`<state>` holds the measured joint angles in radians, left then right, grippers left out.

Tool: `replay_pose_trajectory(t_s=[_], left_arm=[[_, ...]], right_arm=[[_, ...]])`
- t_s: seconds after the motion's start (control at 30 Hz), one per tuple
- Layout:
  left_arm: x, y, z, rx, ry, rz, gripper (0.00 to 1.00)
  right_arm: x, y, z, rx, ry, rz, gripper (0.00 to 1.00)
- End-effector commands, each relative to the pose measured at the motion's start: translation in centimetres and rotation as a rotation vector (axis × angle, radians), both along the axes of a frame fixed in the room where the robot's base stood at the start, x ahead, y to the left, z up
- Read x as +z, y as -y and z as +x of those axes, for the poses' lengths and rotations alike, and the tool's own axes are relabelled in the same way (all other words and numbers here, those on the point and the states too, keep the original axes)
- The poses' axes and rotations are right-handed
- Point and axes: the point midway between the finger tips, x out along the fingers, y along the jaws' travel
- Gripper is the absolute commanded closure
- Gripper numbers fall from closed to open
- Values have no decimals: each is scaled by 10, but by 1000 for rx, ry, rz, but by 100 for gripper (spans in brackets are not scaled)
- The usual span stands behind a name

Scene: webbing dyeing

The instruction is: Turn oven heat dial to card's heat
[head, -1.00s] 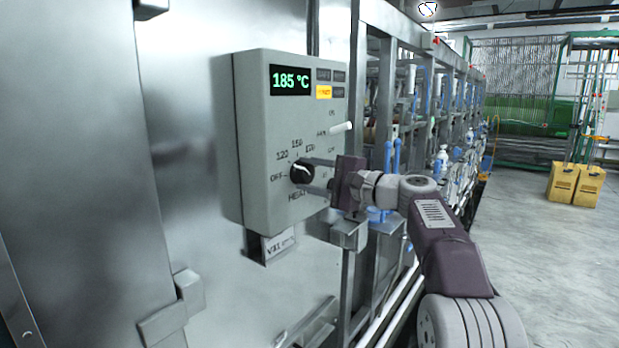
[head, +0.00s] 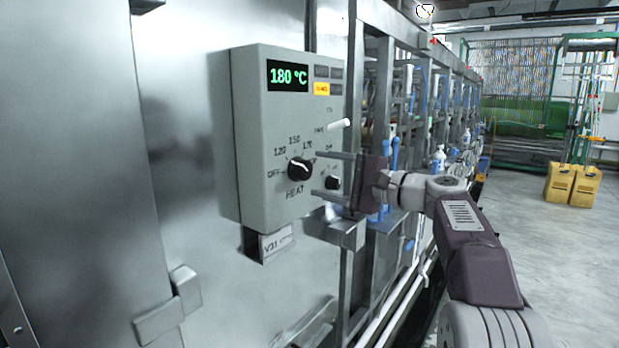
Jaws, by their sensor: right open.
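The black heat dial (head: 299,168) is on the front of a grey control box (head: 243,140), above the word HEAT. Marks OFF, 120, 150 and 170 are around it; a white line shows on the dial, but its exact setting is hard to read. The green display (head: 288,76) reads 180 °C. My right gripper (head: 317,174) is open, its two fingers just right of the dial and apart from it, with nothing between them. A small white card (head: 277,243) sits in a holder below the box; its text is only partly legible. My left gripper is not in view.
A white lever (head: 339,125) and a second black knob (head: 333,182) are on the box near my right gripper. An amber lamp (head: 321,89) is lit beside the display. A metal frame stands close on the right. Yellow boxes (head: 572,186) stand on open floor farther off.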

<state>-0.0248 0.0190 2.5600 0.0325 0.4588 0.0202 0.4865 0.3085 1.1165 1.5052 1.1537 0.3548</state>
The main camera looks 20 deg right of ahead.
Motion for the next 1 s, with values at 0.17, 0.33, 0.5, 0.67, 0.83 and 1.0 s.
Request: replay_pose_trajectory(t_s=[0.17, 0.33, 0.5, 0.67, 0.83, 1.0], left_arm=[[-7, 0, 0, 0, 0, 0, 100], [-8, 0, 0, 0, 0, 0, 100], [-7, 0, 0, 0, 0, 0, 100], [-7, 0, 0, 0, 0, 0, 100], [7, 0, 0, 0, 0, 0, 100], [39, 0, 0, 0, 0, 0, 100]], right_arm=[[-1, 20, -24, -3, 0, 0, 32], [0, 24, -32, 0, 0, 1, 32], [0, 24, -31, 1, 0, 1, 32], [0, 24, -31, 1, 0, 1, 32], [20, -11, -33, 69, 11, -5, 32], [-22, -105, -47, 235, -183, -51, 32]])
